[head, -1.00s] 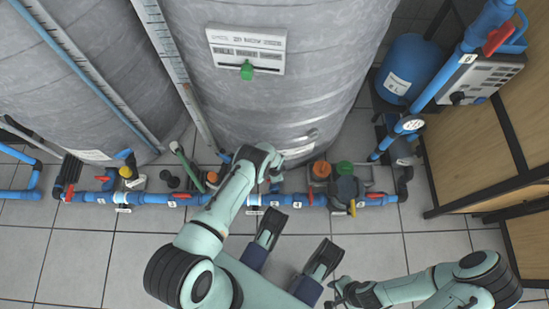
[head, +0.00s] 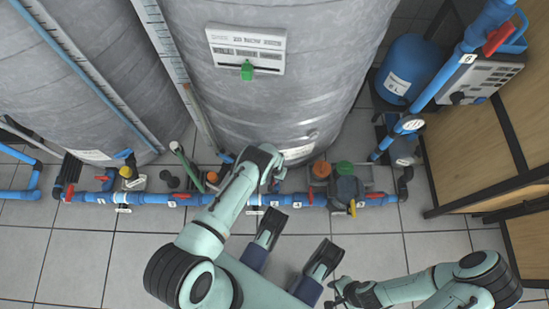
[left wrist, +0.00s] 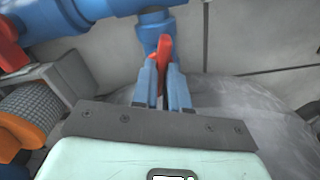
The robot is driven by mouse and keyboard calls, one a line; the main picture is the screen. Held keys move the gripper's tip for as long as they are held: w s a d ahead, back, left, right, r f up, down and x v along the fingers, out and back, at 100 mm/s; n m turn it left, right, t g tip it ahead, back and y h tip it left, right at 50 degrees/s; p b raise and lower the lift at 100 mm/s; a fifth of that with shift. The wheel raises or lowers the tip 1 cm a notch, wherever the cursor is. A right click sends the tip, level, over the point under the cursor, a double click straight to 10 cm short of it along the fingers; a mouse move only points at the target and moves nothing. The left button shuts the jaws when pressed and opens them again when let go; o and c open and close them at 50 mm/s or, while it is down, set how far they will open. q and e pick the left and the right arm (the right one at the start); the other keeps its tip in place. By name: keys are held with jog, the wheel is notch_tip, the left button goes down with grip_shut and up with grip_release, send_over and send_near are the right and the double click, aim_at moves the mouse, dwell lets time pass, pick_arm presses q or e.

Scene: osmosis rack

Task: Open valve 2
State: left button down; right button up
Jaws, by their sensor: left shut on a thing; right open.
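In the left wrist view a red valve handle (left wrist: 164,48) stands between the two blue fingers of my left gripper (left wrist: 163,70), which is shut on it. The handle sits at a blue pipe (left wrist: 152,22). No number on this valve can be read there. In the head view my left gripper (head: 275,180) reaches down to the floor pipe at the foot of the middle tank, and my wrist partly hides it. My right gripper (head: 296,247) is open and empty over the floor tiles, apart from the pipe.
The blue floor pipe (head: 150,198) carries several red handles and numbered labels. A large grey tank (head: 285,100) stands behind it. A wooden panel (head: 480,140) stands at right. Tiles in front are clear.

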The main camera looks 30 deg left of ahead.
pick_arm(q)
jog(key=shift+n, duration=2.2)
jog(key=c, duration=1.1)
grip_release()
jog(key=shift+c, duration=0.2)
jog(key=shift+r, duration=0.1)
notch_tip(320, 180, up, 13)
jog(key=p, duration=0.5)
jog(key=shift+r, duration=0.15)
pick_arm(e)
jog(key=w+a+r+t, duration=0.1)
jog(key=w+r+t, duration=0.2)
jog(key=w+r, duration=0.4)
jog(key=w, duration=0.3)
jog(key=shift+w+a+n+t, duration=0.2)
jog(key=shift+n+t, duration=0.2)
